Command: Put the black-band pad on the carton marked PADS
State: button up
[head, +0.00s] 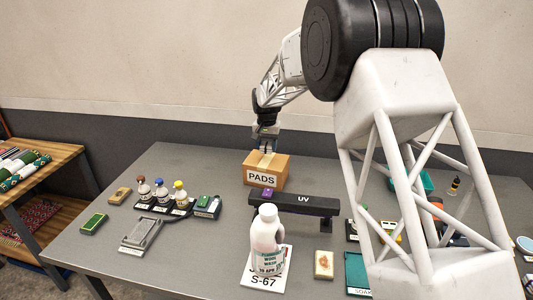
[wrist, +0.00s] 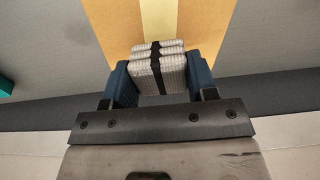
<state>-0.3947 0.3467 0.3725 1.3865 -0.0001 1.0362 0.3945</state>
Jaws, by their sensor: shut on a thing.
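The black-band pad (wrist: 172,72) is a pale, ribbed bundle with a dark band around its middle. In the wrist view it sits between the two blue fingers of my gripper (wrist: 160,78), which is shut on it. The carton marked PADS (head: 262,178) is a brown box with a white label on its front, standing on the grey table. In the head view my gripper (head: 267,146) is right over the carton's top. The carton's top (wrist: 205,25), with a pale tape strip, also shows beyond the pad. I cannot tell whether the pad touches it.
A black UV bar (head: 305,204) stands just in front of the carton. A white jug (head: 266,240) is on an S-67 sheet nearer. Several capped bottles (head: 161,190) stand in a rack at left, beside a grey tray (head: 143,235).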

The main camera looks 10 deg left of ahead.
aim_at(267, 152)
dwell(0.3)
jog(key=shift+f, duration=1.7)
jog(key=shift+f, duration=0.15)
jog(key=o, duration=0.9)
notch_tip(267, 152, up, 12)
jog(key=shift+r, duration=0.15)
